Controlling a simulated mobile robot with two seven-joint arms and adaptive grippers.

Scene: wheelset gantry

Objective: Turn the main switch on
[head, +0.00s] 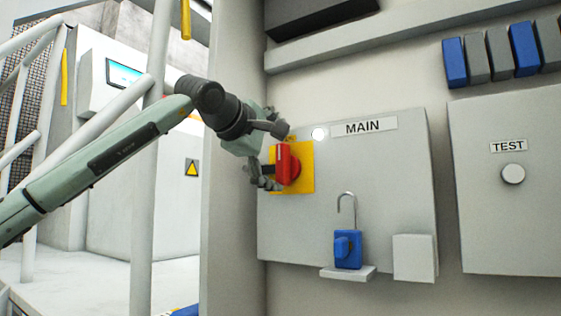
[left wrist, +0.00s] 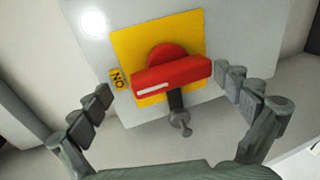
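The main switch is a red rotary handle (head: 288,165) on a yellow plate (head: 306,160), on the grey box marked MAIN. In the head view the handle stands upright. In the left wrist view the red handle (left wrist: 172,75) lies across the yellow plate (left wrist: 190,35), its white-marked end towards the ON label (left wrist: 118,79). A dark bar with a grey pin (left wrist: 180,120) sticks out beside it. My left gripper (head: 275,157) is at the switch, one finger above and one below. In the left wrist view its fingers (left wrist: 163,82) are spread, with gaps to both handle ends. My right gripper is not in view.
A white lamp (head: 320,134) glows beside the MAIN label (head: 364,127). A blue padlock (head: 347,249) with a raised shackle stands on a small ledge below. A TEST box (head: 510,220) is at the right. White railings (head: 150,190) stand at the left near my arm.

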